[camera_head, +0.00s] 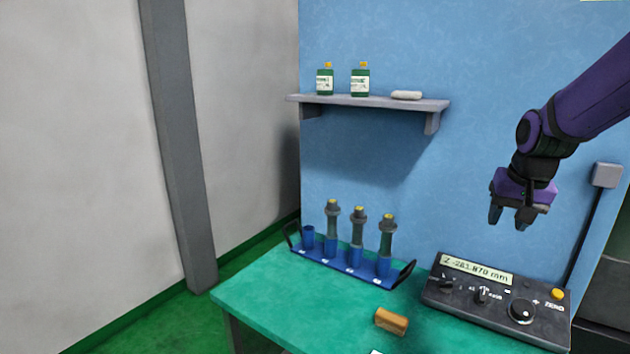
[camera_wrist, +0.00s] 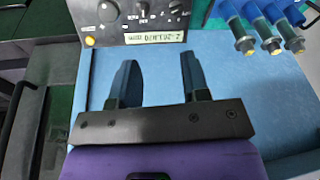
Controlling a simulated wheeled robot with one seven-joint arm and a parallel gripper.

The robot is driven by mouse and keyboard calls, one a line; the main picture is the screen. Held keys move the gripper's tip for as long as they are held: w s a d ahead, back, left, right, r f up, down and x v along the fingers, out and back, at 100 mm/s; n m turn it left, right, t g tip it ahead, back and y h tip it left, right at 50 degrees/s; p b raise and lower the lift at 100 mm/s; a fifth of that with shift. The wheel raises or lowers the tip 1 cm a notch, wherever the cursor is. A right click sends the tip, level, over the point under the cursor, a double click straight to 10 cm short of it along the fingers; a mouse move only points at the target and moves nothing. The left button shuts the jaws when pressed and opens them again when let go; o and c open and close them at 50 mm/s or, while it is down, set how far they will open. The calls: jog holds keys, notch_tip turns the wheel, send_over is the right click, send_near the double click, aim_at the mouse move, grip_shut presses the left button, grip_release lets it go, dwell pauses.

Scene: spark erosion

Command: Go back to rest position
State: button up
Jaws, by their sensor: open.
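My gripper (camera_head: 510,215) hangs from my purple arm at the right of the head view, in front of the blue wall and above the control box. Its two fingers are apart with nothing between them. In the wrist view my gripper (camera_wrist: 160,85) also shows open and empty, with blue wall behind its fingers.
A green table (camera_head: 280,295) bears a blue rack (camera_head: 335,262) with several holders, three filled with upright grey-green tools, a tan block (camera_head: 391,321) and a black control box (camera_head: 495,305). A shelf (camera_head: 370,102) above carries two green bottles and a white item.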

jog(key=s+a+r+n+t, duration=0.1)
jog(key=s+a+r+n, duration=0.1)
jog(key=s, duration=0.9)
jog(key=s+a+r+n+t, duration=0.1)
jog(key=s+a+r, duration=0.4)
jog(key=s, duration=0.7)
jog(key=shift+s+r+n, duration=0.3)
jog(key=shift+r+n, duration=0.05)
jog(key=shift+n, duration=0.25)
